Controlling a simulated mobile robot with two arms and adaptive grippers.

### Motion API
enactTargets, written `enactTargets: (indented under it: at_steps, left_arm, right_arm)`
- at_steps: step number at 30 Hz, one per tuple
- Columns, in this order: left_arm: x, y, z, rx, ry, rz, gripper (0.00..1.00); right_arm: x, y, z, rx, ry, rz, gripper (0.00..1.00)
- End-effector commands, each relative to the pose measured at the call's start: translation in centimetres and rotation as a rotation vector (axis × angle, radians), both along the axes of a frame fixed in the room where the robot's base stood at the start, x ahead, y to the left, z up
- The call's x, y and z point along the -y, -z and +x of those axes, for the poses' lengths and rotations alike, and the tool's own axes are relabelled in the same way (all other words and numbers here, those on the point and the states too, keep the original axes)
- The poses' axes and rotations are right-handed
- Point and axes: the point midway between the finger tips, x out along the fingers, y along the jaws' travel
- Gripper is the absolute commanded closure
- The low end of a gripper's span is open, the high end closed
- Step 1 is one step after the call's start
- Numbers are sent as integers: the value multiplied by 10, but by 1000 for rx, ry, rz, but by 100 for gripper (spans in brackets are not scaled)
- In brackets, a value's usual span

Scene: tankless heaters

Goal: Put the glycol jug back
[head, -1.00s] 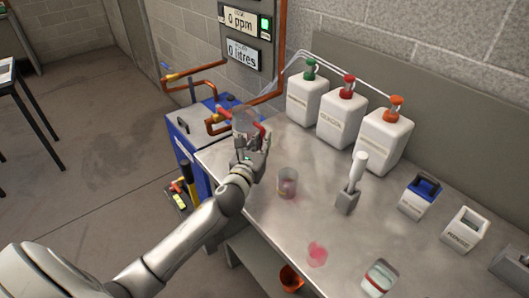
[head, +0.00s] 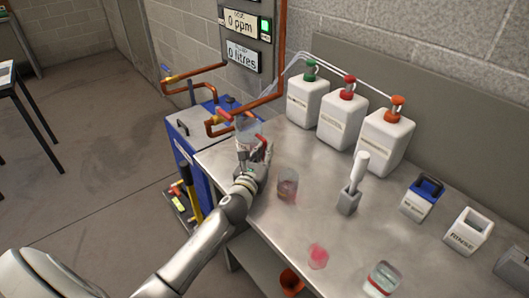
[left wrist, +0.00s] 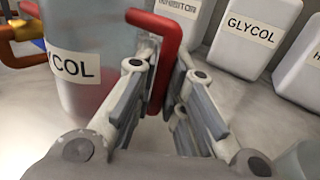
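The glycol jug (head: 246,132) is a clear vessel with a red handle and a white label, near the bench's back left corner. In the left wrist view the jug (left wrist: 88,45) stands roughly upright with pinkish liquid low inside. My left gripper (head: 258,162) is at its handle side. In the left wrist view the fingers (left wrist: 162,75) lie on both sides of the red handle and look closed on it. The jug's base is hidden, so I cannot tell whether it touches the bench. My right gripper is not in view.
The steel bench (head: 250,215) holds a beaker (head: 287,185) with pinkish liquid, a small pink-filled cup (head: 318,256) and a clear container (head: 381,280). A white handheld tool (head: 356,175) stands in a grey holder. White pump-top containers (head: 340,117) line the wall. Copper pipes (head: 240,108) run behind the jug.

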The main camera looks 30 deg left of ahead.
Motion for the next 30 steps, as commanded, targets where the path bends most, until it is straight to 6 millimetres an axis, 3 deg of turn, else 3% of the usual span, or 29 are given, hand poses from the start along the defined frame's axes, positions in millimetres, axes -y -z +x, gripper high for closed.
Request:
enactTargets:
  at_steps: [4, 16, 20, 30]
  left_arm:
    - [0, 0, 0, -1, 0, 0, 68]
    - [0, -3, -2, -1, 0, -1, 68]
    - [3, -1, -19, -3, 1, 0, 68]
    - [12, -1, -81, -3, 1, 1, 68]
  right_arm:
    - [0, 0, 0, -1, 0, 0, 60]
    - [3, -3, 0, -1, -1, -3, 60]
    - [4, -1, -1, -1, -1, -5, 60]
    - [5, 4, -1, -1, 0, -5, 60]
